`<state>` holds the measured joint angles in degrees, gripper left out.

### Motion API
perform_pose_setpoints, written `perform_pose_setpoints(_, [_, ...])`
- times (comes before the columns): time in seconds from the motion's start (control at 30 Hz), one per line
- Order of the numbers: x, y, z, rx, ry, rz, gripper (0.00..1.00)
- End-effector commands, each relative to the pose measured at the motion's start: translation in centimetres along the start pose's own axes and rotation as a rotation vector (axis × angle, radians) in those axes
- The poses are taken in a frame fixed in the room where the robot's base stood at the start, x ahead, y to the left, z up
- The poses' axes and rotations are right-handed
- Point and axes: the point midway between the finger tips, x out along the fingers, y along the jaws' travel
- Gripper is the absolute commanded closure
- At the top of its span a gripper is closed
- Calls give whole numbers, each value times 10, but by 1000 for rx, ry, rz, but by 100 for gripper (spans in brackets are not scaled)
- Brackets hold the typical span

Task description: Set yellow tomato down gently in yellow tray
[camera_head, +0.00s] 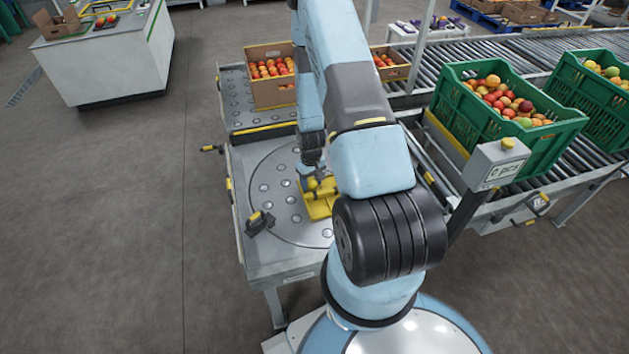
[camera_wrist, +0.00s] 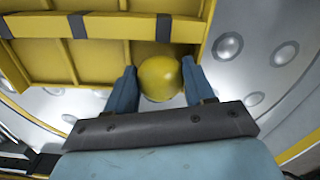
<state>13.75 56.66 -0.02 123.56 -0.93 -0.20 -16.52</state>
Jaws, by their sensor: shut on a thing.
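The yellow tomato (camera_wrist: 160,78) sits between the two blue fingers of my gripper (camera_wrist: 160,88) in the wrist view, and the fingers are shut on it. The yellow tray (camera_wrist: 105,62) lies behind and around it in the wrist view, with ribs, dark bands and bare compartments. The tomato shows over the tray's near edge; I cannot tell whether it touches the tray floor. In the head view the yellow tray (camera_head: 319,208) rests on the round metal table, partly hidden by my arm. My gripper (camera_head: 312,176) is above the tray there, and the tomato is hard to make out.
The metal ball-top table (camera_head: 270,220) has free room left of the tray. A cardboard box of tomatoes (camera_head: 270,92) stands behind.

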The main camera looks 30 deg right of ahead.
Motion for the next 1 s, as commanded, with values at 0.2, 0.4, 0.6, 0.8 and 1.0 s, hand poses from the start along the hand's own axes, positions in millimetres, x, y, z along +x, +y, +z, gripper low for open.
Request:
perform_pose_setpoints(0.2, [0,0,0,0,0,0,61])
perform_pose_setpoints(0.4, [3,0,0,0,0,0,61])
perform_pose_setpoints(0.6, [5,0,0,0,0,0,61])
perform_pose_setpoints(0.8, [7,0,0,0,0,0,46])
perform_pose_setpoints(1.0, [7,0,0,-1,0,0,26])
